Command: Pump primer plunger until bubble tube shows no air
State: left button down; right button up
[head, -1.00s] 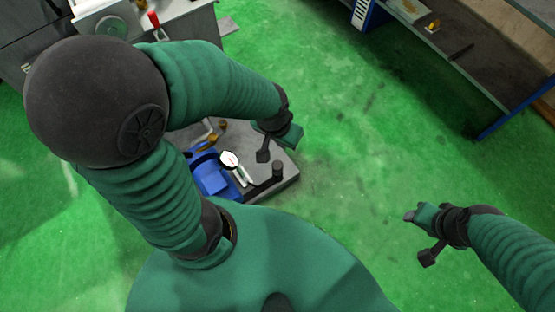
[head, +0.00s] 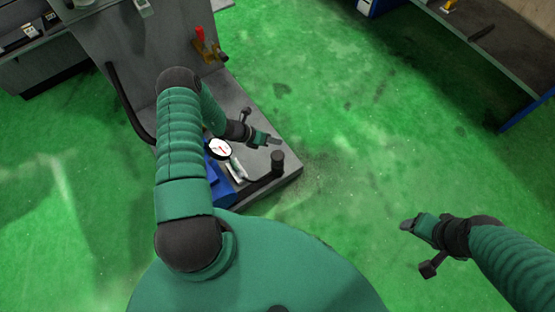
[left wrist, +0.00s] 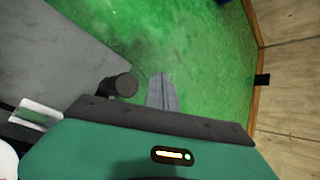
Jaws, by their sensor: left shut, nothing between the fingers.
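The black primer plunger (head: 278,160) stands upright near the corner of the grey machine base; it also shows in the left wrist view (left wrist: 122,84). The pale bubble tube (head: 236,171) lies beside the dial; its contents are too small to read. In the left wrist view the bubble tube (left wrist: 36,113) is at the left edge. My left gripper (head: 275,141) is shut and empty, just behind the plunger in the head view and apart from it in the wrist view (left wrist: 162,92). My right gripper (head: 408,224) hangs over the floor, far from the base.
A white-faced gauge (head: 219,149) and a blue pump body (head: 219,188) sit on the grey base (head: 258,114). A red-handled valve (head: 201,37) is farther back. A shelf bench (head: 500,42) stands at the upper right. The green floor between is clear.

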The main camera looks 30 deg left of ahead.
aim_at(275, 156)
dwell(0.3)
pick_arm(q)
notch_tip(275, 156, down, 8)
jog(key=b, duration=0.6)
jog(key=shift+f+b, duration=0.1)
jog(key=shift+b, duration=0.25)
jog(key=shift+f+b, duration=0.3)
jog(key=shift+f, duration=0.1)
dwell(1.1)
jog(key=shift+f, duration=0.25)
